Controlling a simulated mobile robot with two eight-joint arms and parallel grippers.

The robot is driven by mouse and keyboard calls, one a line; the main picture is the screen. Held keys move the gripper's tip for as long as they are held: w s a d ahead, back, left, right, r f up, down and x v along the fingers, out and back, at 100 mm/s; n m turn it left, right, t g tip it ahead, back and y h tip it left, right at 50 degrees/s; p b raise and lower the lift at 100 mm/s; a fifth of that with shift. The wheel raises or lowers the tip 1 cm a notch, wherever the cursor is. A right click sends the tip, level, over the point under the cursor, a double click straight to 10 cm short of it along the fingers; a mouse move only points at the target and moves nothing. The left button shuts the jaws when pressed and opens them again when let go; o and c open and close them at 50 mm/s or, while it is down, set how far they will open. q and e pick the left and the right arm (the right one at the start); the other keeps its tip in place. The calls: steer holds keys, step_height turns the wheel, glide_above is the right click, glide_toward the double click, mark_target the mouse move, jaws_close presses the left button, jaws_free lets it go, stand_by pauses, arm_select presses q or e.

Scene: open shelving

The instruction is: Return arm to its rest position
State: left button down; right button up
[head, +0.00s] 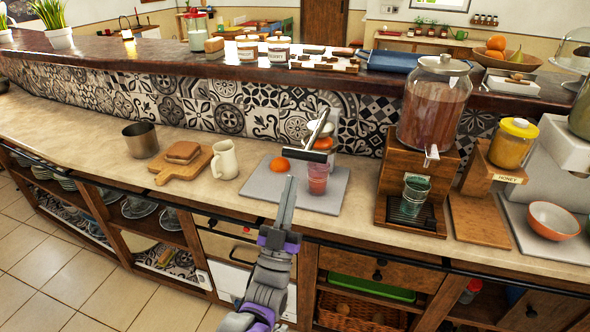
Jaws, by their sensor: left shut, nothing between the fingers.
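My left arm comes up from the bottom edge, grey with purple joints. Its gripper (290,182) is a narrow grey shape, shut and empty, over the front part of a grey board (261,183) on the counter. An orange (279,164) lies on the board just beyond the fingertips. A glass of pinkish-red drink (318,179) stands to the right of the gripper, apart from it in the picture. A press-like device with a slanted pale bar (318,126) rises behind the glass, with something orange at its middle. My right gripper is not in view.
A metal pot (141,139), a wooden board (165,172) with bread (183,152) and a white jug (224,160) stand left. A drink dispenser (434,105) on a wooden stand is right. The counter's front edge (365,238) runs under my arm; shelves and drawers are below.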

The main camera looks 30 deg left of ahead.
arm_select(q)
steer(key=shift+s+d+f, duration=0.1)
steer(key=shift+s+f, duration=0.25)
steer(key=shift+f, duration=0.1)
stand_by(0.3)
steer(key=d+f+m+g+h+p, duration=0.2)
steer(key=d+f+g+h+p, duration=0.4)
steer(key=g, duration=0.5)
steer(key=s+d+f+g+p, duration=0.2)
steer(key=s+f+g+p, duration=0.1)
steer(key=s, duration=0.5)
steer(key=s+d+f+g+p, duration=0.1)
steer(key=s+f+g+p, duration=0.1)
steer(key=s+f+g, duration=0.3)
steer(key=s+g, duration=0.1)
steer(key=s, duration=0.2)
steer(key=shift+s+d+m+g+p, duration=0.3)
steer(key=shift+s+d+g+p, duration=0.05)
steer(key=shift+d+g+p, duration=0.05)
